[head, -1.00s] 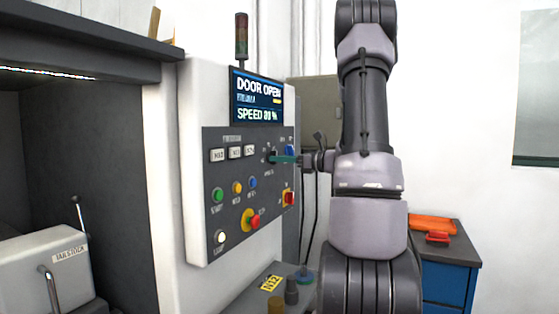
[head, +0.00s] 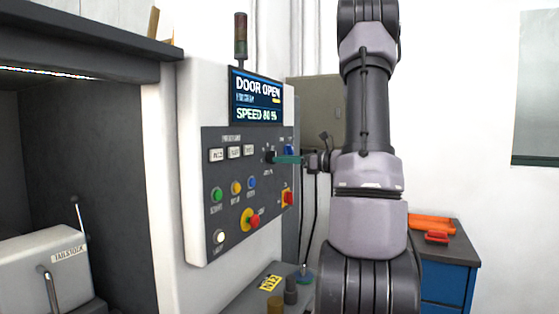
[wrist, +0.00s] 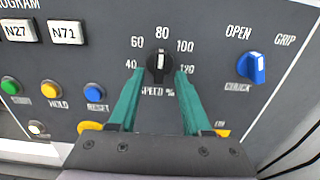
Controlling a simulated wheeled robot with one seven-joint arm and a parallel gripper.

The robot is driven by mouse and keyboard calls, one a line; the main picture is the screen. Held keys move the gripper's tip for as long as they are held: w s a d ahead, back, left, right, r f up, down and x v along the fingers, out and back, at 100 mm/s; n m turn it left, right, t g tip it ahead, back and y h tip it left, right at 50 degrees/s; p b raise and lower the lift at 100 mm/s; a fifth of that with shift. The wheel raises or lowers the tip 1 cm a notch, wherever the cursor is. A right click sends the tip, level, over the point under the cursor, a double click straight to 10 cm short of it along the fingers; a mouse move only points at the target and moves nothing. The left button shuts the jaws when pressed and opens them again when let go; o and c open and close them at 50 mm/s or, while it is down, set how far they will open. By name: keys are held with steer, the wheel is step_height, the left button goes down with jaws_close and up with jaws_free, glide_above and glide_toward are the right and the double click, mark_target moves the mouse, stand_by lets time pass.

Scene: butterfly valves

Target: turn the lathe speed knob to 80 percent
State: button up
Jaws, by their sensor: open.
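The black speed knob (wrist: 159,67) sits on the grey control panel (head: 228,215), inside a printed scale from 40 to 120. Its white mark points up, near the 80. My gripper (wrist: 159,78) has its two green fingers open, one on each side of the knob, with gaps visible between fingers and knob. In the head view my gripper (head: 288,159) reaches the panel from the right and partly hides the knob (head: 270,157). The display (head: 256,101) reads DOOR OPEN and a speed that looks like 80 %.
A blue chuck switch (wrist: 252,66) stands right of the knob. Green, yellow and blue buttons (wrist: 95,92) lie to the left and below. A red emergency button (head: 253,220) sticks out lower on the panel. A blue cabinet (head: 449,280) stands at the right.

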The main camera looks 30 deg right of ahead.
steer(key=v, duration=0.8)
steer(key=shift+s+d, duration=0.2)
steer(key=shift+s, duration=0.05)
steer(key=s+a+n+g, duration=0.3)
steer(key=a+n+g, duration=0.15)
steer(key=a, duration=0.45)
steer(key=s+a+n+g, duration=0.4)
steer(key=a+n, duration=0.2)
steer(key=a, duration=0.3)
steer(key=s+a+r+n+t+h, duration=0.1)
steer(key=s+a+n+h, duration=0.3)
steer(key=s+n+h, duration=0.4)
steer(key=shift+s+r+n+h, duration=0.45)
steer(key=shift+s+n, duration=1.25)
steer(key=shift+n, duration=1.15)
steer(key=shift+a, duration=0.15)
